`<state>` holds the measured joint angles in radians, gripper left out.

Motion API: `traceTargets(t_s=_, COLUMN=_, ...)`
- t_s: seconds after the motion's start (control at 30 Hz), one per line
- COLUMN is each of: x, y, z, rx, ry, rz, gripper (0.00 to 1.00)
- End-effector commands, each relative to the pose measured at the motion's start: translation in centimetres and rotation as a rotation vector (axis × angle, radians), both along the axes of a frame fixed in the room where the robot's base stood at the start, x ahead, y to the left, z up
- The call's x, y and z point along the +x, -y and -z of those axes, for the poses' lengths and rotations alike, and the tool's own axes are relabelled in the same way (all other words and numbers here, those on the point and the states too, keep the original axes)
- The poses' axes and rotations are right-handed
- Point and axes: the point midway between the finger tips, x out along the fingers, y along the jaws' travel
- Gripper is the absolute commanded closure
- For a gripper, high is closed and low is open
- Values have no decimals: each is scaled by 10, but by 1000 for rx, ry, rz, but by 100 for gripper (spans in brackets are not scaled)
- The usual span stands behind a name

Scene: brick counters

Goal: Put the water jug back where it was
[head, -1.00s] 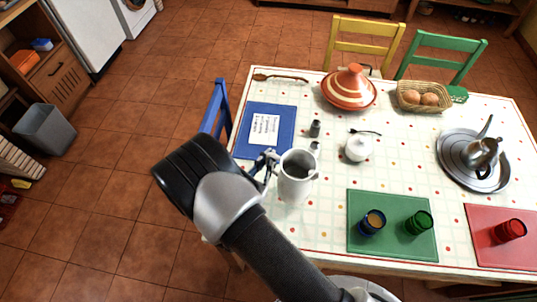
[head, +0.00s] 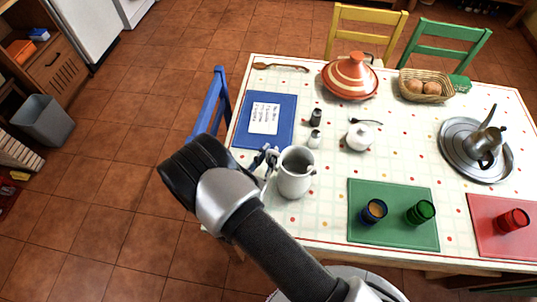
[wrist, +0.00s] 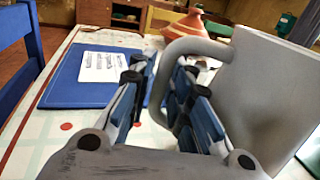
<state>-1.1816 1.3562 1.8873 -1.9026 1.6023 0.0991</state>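The water jug (head: 294,178) is a pale grey-white pitcher with an open top. In the head view it is upright over the near left part of the table, in front of the shakers and left of the green mat. I cannot tell whether its base touches the cloth. My gripper (head: 266,163) is at its left side. In the wrist view the jug (wrist: 262,85) fills the right, and its looped handle (wrist: 161,92) passes between the fingers of my gripper (wrist: 162,85), which look closed in on it. The jug's base is hidden there.
A blue mat (head: 280,108) with a paper lies behind the jug. Two shakers (head: 315,128), a white sugar bowl (head: 360,137) and a green mat (head: 390,238) with two cups are near. A tagine (head: 350,77), bread basket (head: 425,88) and metal tray (head: 458,168) stand farther off.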

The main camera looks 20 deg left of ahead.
Motion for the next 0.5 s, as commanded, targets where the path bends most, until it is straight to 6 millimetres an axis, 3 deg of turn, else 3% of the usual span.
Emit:
traceTargets(t_s=0.17, x=0, y=0, z=0, rx=0, ry=0, rz=0, gripper=69)
traceTargets(t_s=0.5, x=0, y=0, z=-3, rx=0, ry=0, rz=0, gripper=69)
